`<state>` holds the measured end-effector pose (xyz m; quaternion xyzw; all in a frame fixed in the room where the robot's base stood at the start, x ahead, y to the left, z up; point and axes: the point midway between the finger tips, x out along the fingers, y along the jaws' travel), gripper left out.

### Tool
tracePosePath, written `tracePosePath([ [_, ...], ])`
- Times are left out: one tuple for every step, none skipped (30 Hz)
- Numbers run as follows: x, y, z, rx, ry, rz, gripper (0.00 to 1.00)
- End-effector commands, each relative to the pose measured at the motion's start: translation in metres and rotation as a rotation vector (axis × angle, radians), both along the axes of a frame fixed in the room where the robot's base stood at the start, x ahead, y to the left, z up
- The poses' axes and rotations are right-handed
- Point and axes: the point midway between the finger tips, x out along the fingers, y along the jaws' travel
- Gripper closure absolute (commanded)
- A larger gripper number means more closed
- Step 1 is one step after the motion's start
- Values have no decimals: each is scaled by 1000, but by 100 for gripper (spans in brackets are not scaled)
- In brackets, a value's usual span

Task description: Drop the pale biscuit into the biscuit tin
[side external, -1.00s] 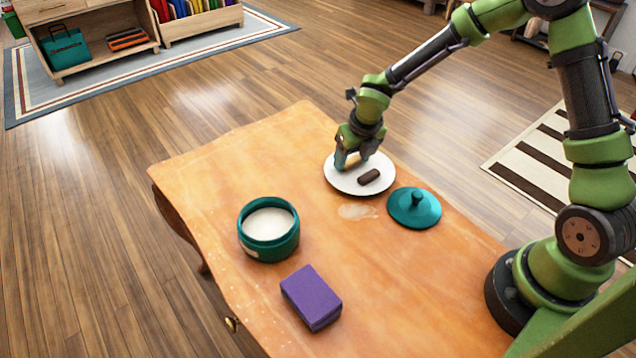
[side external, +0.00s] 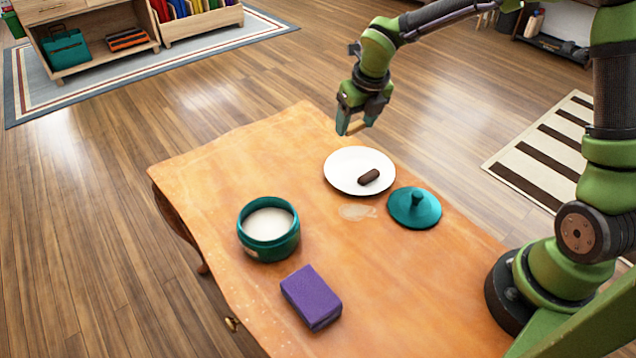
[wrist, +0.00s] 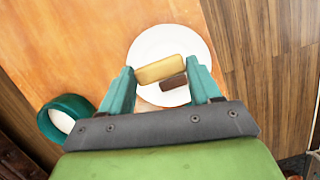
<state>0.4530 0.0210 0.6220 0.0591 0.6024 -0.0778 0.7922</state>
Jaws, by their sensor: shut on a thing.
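My gripper (side external: 352,127) is shut on the pale biscuit (side external: 357,126) and holds it in the air above the far side of the white plate (side external: 345,168). In the wrist view the pale biscuit (wrist: 160,69) lies across between the two teal fingertips (wrist: 160,75). A dark biscuit (side external: 369,177) lies on the plate; it also shows in the wrist view (wrist: 172,83). The biscuit tin (side external: 268,246), a round teal pot with its top open, stands on the table to the left of the plate. Its inside looks pale.
A teal lid with a knob (side external: 414,210) lies right of the plate. A purple block (side external: 311,297) sits in front of the tin. A pale smear (side external: 357,212) marks the wooden table (side external: 225,165). The table between plate and tin is clear.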

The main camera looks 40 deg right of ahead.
Motion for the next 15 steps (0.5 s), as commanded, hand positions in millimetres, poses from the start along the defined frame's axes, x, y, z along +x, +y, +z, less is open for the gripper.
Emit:
tracePosePath([
  [0,1,0,0,0,1,66],
  [0,2,0,0,0,4,66],
  [0,6,0,0,0,12,66],
  [-1,10,0,0,0,21,66],
  [-1,15,-1,0,0,33,66],
  [-2,25,-2,0,1,56,66],
  [-3,35,-3,1,1,77,66],
  [-3,45,-4,1,1,99,66],
  [-3,61,-5,0,0,131,66],
  [-3,73,-5,0,-1,152,66],
  [-4,85,-6,0,-1,167,66],
  [-5,100,-7,0,0,177,66],
  [-6,111,-7,0,-1,176,66],
  [-7,122,-7,0,-1,171,66],
  [-10,136,-8,-1,-1,157,66],
])
